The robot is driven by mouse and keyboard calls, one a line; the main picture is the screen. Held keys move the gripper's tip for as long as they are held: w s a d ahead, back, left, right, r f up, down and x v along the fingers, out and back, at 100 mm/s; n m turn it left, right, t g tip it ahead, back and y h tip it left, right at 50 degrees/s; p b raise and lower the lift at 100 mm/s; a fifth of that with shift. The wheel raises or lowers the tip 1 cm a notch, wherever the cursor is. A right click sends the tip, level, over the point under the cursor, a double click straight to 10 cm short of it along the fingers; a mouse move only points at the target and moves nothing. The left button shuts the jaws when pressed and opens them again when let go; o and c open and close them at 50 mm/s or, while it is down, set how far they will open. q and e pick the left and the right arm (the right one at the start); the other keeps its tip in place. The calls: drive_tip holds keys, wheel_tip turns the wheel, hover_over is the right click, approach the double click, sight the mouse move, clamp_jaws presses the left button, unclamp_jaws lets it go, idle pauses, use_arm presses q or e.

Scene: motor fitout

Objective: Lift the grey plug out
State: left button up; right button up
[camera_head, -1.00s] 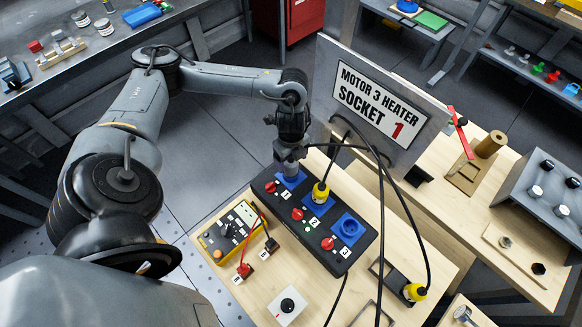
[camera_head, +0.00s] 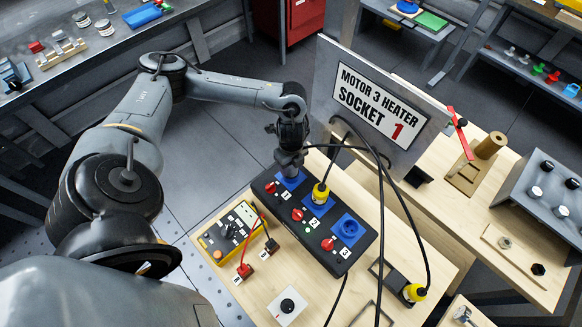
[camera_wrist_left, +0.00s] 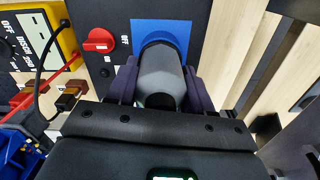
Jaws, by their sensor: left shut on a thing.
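The black socket box (camera_head: 322,253) lies on the wooden bench with three blue sockets in a row. My left gripper (camera_head: 290,164) is at the far-left socket, pointing down. In the left wrist view its two fingers (camera_wrist_left: 160,88) are shut on the grey plug (camera_wrist_left: 162,72), one on each side. The plug's front end is at the blue socket plate (camera_wrist_left: 176,30); I cannot tell how deep it sits. A yellow plug (camera_head: 320,193) with a black cable is in the middle socket. The near-right socket (camera_head: 348,229) is empty. My right gripper is not seen.
A yellow meter (camera_head: 231,232) with a red lead lies left of the box. Red switches sit beside the sockets.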

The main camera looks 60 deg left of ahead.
use_arm(q)
drive_tip(key=shift+c, duration=0.5)
drive_tip(key=shift+r, duration=0.5)
wheel_tip(320, 180, up, 8)
drive_tip(key=shift+w+r+p, duration=0.1)
drive_tip(key=shift+p, duration=0.9)
drive_tip(key=shift+r+p, duration=0.3)
drive_tip(key=shift+r, duration=0.15)
